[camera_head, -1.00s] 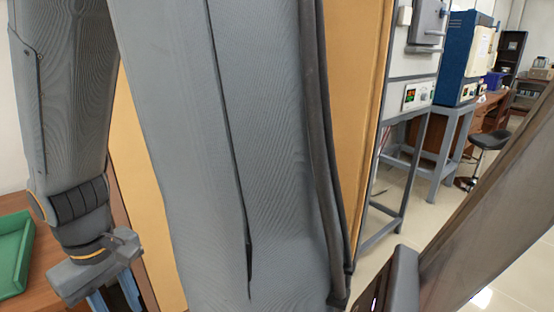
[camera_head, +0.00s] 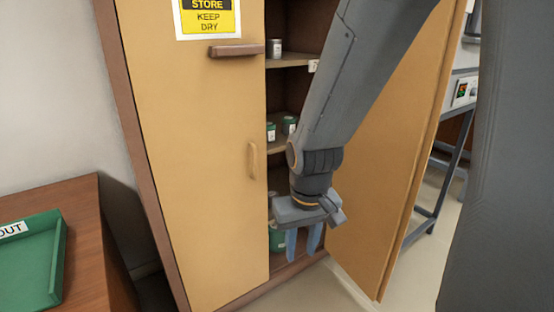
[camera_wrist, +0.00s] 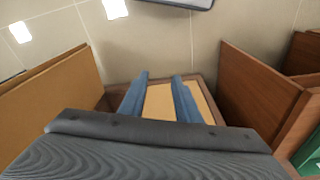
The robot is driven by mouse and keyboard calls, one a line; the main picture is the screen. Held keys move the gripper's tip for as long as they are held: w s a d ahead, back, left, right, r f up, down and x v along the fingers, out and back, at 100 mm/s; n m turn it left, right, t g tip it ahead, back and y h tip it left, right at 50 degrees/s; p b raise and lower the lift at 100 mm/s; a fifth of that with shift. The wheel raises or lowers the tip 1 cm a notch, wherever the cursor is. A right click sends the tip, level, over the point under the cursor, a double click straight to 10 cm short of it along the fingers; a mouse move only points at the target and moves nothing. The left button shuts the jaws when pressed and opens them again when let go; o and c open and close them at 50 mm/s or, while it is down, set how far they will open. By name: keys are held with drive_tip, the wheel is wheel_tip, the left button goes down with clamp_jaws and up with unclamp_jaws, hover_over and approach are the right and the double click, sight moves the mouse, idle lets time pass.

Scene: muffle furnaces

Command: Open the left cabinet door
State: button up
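The left cabinet door (camera_head: 200,170) is a tan panel and stands shut in the head view. It has a small vertical handle (camera_head: 253,160) near its right edge and a yellow KEEP DRY sign above. The right door (camera_head: 385,150) is swung open, showing the shelves. My gripper (camera_head: 303,246) hangs in front of the open right half, to the right of and below the left door's handle, touching neither door as far as I can see. Its two blue fingers are apart with nothing between them. The wrist view shows the fingers (camera_wrist: 160,95) apart too, pointing at the cabinet and floor.
A brown bar (camera_head: 237,50) sticks out near the left door's top. Jars (camera_head: 289,124) stand on the shelves. A green tray (camera_head: 35,260) lies on a wooden table (camera_head: 85,225) at left. Metal stands are behind the open door, with floor (camera_head: 345,290) in front.

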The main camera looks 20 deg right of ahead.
drive_tip(key=w+d+f+t, duration=0.1)
drive_tip(key=w+f+t, duration=0.15)
drive_tip(key=w, duration=0.75)
drive_tip(key=w+f+t, duration=0.1)
drive_tip(key=w+t, duration=0.3)
drive_tip(key=w, duration=0.6)
drive_tip(key=n+t+y+b, duration=0.1)
drive_tip(key=t+y+b, duration=0.1)
drive_tip(key=t, duration=0.8)
approach(256, 158)
drive_tip(key=w, duration=0.2)
drive_tip(key=shift+w+a+p, duration=0.25)
drive_tip(key=shift+w, duration=1.45)
drive_tip(key=shift+w+a+p, duration=0.2)
drive_tip(key=shift+w, duration=1.45)
clamp_jaws()
